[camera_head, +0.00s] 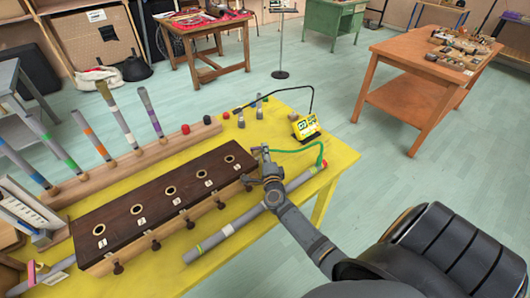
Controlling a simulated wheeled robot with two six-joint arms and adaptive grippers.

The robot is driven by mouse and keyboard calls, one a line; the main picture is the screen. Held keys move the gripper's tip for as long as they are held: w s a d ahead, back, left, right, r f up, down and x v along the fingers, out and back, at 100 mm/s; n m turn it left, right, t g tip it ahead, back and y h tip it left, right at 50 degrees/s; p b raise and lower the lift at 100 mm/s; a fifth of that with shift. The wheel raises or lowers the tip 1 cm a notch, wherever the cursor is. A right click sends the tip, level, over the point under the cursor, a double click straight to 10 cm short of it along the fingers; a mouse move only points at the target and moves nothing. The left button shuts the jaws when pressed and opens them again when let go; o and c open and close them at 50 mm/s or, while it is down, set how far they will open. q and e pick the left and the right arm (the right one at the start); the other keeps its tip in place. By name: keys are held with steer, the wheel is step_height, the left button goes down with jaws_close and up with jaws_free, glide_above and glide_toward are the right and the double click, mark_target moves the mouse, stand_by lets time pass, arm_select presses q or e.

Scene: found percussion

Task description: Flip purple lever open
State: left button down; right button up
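A long dark-topped wooden box (140,205) lies on the yellow table, with several numbered round holes in its top. Small dark knobs or levers (155,244) stick out along its front side; their colours are too small to tell, and I cannot single out a purple one. Upright grey tubes with coloured bands stand behind the box; one tube (150,110) has a band that looks purple or blue. My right gripper (262,158) is at the right end of the box, close to its end knob; whether it touches is unclear. Its finger opening is too small to judge. My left gripper is out of view.
The yellow table (320,180) also bears a grey tube (240,228) in front of the box, a yellow device (305,127) with a black cable, and a green hose (320,155). A wooden table (410,55) stands at the right, with open floor between.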

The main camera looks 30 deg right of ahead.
jaws_close()
steer(key=shift+d+y, duration=0.1)
steer(key=shift+y, duration=0.2)
steer(key=shift+w+d+f+n+t+y+b, duration=0.15)
steer(key=shift+n+t+y+b, duration=0.1)
steer(key=shift+n+y+b, duration=0.2)
steer(key=shift+w+d+n+t+y+b, duration=0.15)
steer(key=shift+n+t+y+b, duration=0.15)
steer(key=shift+n+y, duration=0.2)
steer(key=n+y+b, duration=0.1)
steer(key=y+b, duration=0.1)
steer(key=b, duration=0.1)
steer(key=w+n+y+b, duration=0.1)
steer(key=y+b, duration=0.1)
steer(key=b, duration=0.1)
steer(key=d+n+y+b, duration=0.1)
steer(key=y+b, duration=0.1)
steer(key=b, duration=0.1)
steer(key=shift+w+n+t, duration=0.2)
steer(key=shift+n+t, duration=0.15)
steer(key=shift+r+y+b, duration=0.25)
steer(key=shift+y+b, duration=0.1)
steer(key=shift+b, duration=0.4)
steer(key=shift+o, duration=1.7)
jaws_free()
steer(key=shift+f, duration=0.1)
